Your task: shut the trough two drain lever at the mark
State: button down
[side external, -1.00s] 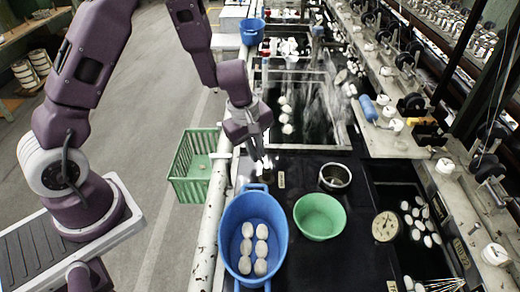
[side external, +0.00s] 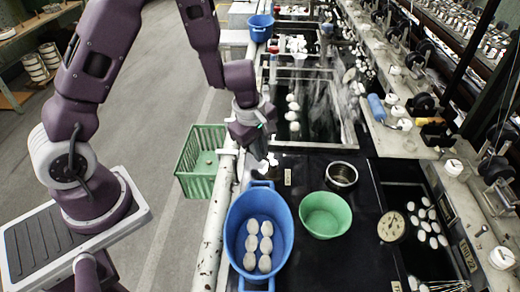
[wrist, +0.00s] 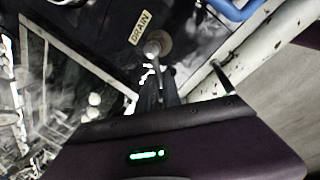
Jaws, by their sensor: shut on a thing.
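The drain lever (wrist: 152,52) shows in the wrist view as a pale rounded knob and short shaft beside a round tan fitting, just below the yellow DRAIN label (wrist: 142,27). My gripper (wrist: 155,88) is shut on the lever, its dark fingers partly hiding it. In the side view my gripper (side external: 258,163) reaches down to the deck's left edge, just above the blue tub, and the lever is mostly hidden there. The small label (side external: 287,177) lies to its right. I cannot make out the mark clearly, nor how far the lever is turned.
A blue tub (side external: 231,225) of cocoons stands close below my gripper. A green bowl (side external: 325,214) and metal pot (side external: 341,174) are to the right. A steaming trough (side external: 350,137) lies behind. A white pipe (side external: 212,235) and green crate (side external: 183,160) are on the left.

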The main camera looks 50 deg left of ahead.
jog(key=c, duration=1.5)
grip_release()
jog(key=shift+c, duration=0.2)
jog(key=shift+r, duration=0.1)
notch_tip(320, 180, up, 7)
jog(key=s, duration=0.1)
jog(key=shift+s, duration=0.2)
